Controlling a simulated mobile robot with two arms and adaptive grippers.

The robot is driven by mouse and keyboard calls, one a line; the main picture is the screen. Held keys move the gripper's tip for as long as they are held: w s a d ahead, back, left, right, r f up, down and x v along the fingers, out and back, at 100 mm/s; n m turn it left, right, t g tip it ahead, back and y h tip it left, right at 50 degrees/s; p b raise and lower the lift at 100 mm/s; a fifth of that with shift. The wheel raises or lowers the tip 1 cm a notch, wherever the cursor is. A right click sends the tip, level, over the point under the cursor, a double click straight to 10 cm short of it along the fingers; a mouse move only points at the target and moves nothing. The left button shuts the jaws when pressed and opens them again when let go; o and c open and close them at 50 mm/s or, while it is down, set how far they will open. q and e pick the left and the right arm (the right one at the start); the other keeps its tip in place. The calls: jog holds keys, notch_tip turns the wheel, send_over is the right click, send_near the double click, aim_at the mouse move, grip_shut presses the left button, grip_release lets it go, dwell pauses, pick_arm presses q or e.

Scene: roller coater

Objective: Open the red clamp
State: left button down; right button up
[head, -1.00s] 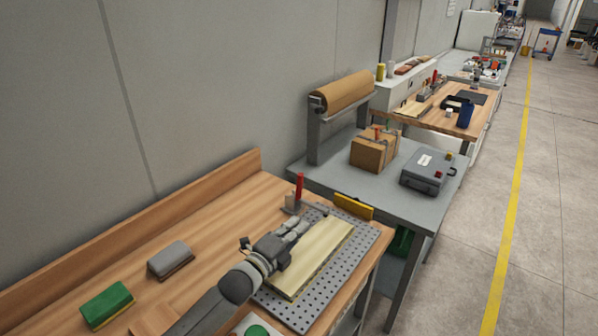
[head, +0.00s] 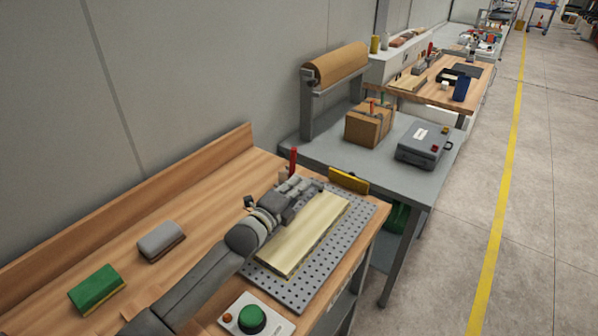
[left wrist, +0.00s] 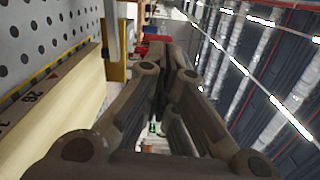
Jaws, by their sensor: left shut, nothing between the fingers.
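The red clamp (head: 293,159) stands at the far left corner of the perforated metal plate, its red handle upright. Its lower part is mostly hidden behind my left gripper (head: 312,186). The left gripper is shut and empty, just in front of the clamp's base in the picture; I cannot tell whether it touches it. In the left wrist view the closed fingers (left wrist: 163,62) point away from the camera, with a bit of red beyond them that I cannot identify. A pale wooden board (head: 302,233) lies on the perforated plate (head: 345,235). My right gripper is out of view.
A yellow block (head: 348,181) stands at the plate's far edge. A box with a green button (head: 252,318) is at the near edge. A green sponge (head: 96,289) and a grey block (head: 161,241) lie on the left of the bench. A grey table (head: 345,158) adjoins behind.

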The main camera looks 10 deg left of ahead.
pick_arm(q)
jog(key=b+x, duration=0.1)
jog(key=x, duration=0.1)
jog(key=b+x, duration=0.2)
jog(key=x, duration=0.1)
jog(key=shift+w+d+f, duration=0.1)
jog(key=shift+w+f, duration=0.1)
jog(key=w+a+b, duration=0.1)
jog(key=w+a+r, duration=0.1)
jog(key=a, duration=0.1)
jog(key=shift+w+a+b, duration=0.1)
jog(key=shift+w+b, duration=0.2)
jog(key=shift+b, duration=0.05)
